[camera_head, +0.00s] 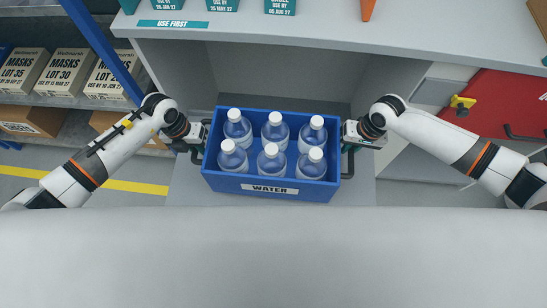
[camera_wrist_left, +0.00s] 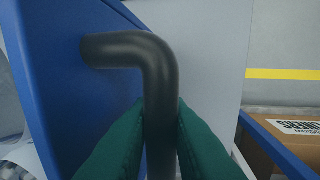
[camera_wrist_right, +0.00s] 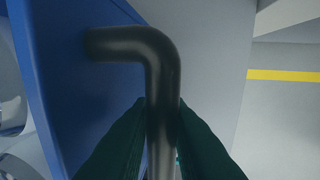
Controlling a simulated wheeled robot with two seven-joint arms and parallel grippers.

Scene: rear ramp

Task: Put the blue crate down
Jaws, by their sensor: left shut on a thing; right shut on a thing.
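The blue crate (camera_head: 240,185) with a "WATER" label is in the middle of the head view. Several clear bottles with white caps (camera_head: 271,149) stand upright in it. My left gripper (camera_head: 199,150) is shut on the black handle at the crate's left end; the handle (camera_wrist_left: 160,90) runs between its green fingers in the left wrist view. My right gripper (camera_head: 347,146) is shut on the handle at the right end, and that handle (camera_wrist_right: 162,90) shows in the right wrist view. The crate looks level. Its underside is hidden, so I cannot tell whether it touches anything.
A grey counter (camera_head: 350,31) with teal bins (camera_head: 280,6) spans the back, above a recess. A shelf with mask boxes (camera_head: 65,72) and a blue post (camera_head: 100,45) stand left. A red panel (camera_head: 500,103) is at right. A grey surface (camera_head: 190,190) lies under the crate area.

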